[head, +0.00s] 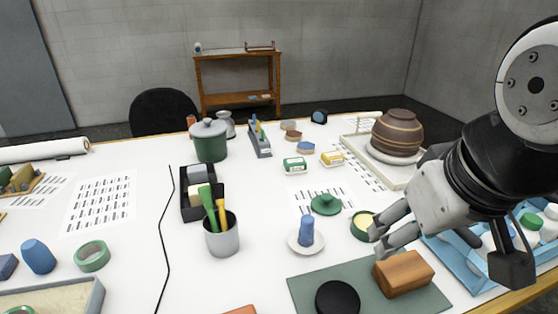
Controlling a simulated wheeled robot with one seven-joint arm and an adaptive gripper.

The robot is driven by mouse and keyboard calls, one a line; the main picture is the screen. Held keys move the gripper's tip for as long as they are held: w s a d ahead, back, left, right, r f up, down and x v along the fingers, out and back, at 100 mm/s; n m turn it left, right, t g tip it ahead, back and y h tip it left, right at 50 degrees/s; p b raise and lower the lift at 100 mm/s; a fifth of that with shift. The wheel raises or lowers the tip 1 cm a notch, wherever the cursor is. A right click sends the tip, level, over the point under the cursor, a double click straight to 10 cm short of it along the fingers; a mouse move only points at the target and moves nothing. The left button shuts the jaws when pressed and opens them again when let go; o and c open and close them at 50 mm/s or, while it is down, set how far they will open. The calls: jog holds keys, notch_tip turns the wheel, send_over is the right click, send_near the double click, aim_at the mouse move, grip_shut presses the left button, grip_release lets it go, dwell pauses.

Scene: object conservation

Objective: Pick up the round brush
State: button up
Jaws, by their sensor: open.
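My gripper (377,244) is open at the right, its fingers pointing left, and nothing shows between them. In the picture its fingertips are just above a brown block (404,273) on a grey-green mat (312,285); I cannot tell the height gap. A black round object (338,298) lies on the same mat, left of the block, cut by the bottom edge. A grey cup (222,240) left of centre holds tools with a green handle (207,208) and a yellow handle (222,217). I cannot tell which of these is the round brush.
A blue cone (306,232) stands on a white dish (293,245). A green round lid (325,204) and a green-rimmed tin (361,226) lie near my fingers. A blue tray (455,262) is under my arm at right; a brown pot (397,131) stands behind it.

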jog(key=w+a+r+n+g, duration=0.1)
jog(key=w+n, duration=0.4)
jog(key=w, duration=0.1)
jog(key=n+g+p, duration=0.3)
jog(key=n+g, duration=0.1)
jog(key=n, duration=1.2)
send_over(309, 217)
notch_tip(309, 217, down, 8)
jog(key=f, duration=0.8)
jog(key=shift+s+d+f+p, duration=0.1)
jog(key=shift+s+d+p, duration=0.15)
jog(key=shift+p, duration=0.1)
jog(key=shift+w+a+f+p, duration=0.15)
jog(key=shift+f+p, duration=0.1)
jog(key=shift+f, duration=1.1)
jog(key=shift+w+a+f+p, duration=0.15)
jog(key=shift+f+p, duration=0.1)
jog(key=shift+f, duration=1.1)
jog(key=c, duration=1.3)
